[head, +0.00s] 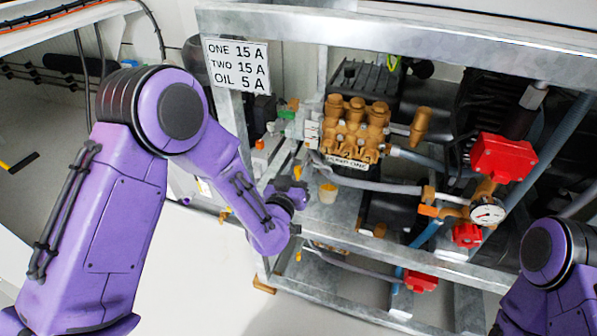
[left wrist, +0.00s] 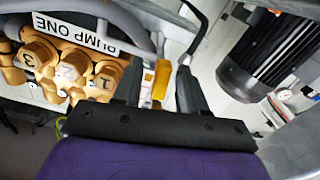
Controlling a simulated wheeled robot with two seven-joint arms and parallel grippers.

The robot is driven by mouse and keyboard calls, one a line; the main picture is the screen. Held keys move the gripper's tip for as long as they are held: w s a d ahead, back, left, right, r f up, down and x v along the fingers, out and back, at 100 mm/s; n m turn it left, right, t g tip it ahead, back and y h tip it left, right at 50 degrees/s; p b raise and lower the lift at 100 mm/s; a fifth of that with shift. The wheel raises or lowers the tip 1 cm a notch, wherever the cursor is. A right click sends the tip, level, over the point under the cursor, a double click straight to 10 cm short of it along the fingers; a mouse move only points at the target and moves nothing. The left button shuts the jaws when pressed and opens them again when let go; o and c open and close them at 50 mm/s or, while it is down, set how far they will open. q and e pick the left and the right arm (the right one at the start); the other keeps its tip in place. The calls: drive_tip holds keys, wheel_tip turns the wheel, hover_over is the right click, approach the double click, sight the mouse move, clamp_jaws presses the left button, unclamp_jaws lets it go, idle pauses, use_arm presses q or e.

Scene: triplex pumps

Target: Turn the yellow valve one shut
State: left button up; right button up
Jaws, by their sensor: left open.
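The yellow valve handle (left wrist: 161,80) shows in the left wrist view between the two dark fingers of my left gripper (left wrist: 160,76). The fingers stand apart on either side of it; I cannot tell whether either touches it. In the head view a small yellow piece (head: 297,172) shows just above my left gripper (head: 295,190), at the left side of the pump frame. The gripper itself partly hides what is behind it. The brass pump (left wrist: 75,65) labelled PUMP ONE lies left of the fingers in the wrist view. My right gripper is out of the picture.
The grey metal frame (head: 420,32) surrounds the pump. A sign (head: 237,66) hangs on its left post. Grey hoses (head: 375,187) run close to my left gripper. A red box (head: 503,157) and a gauge (head: 487,212) stand at the right. A black motor (left wrist: 268,58) is right of the fingers.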

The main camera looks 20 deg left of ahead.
use_arm(q)
clamp_jaws()
drive_tip(key=shift+m, duration=1.2)
unclamp_jaws()
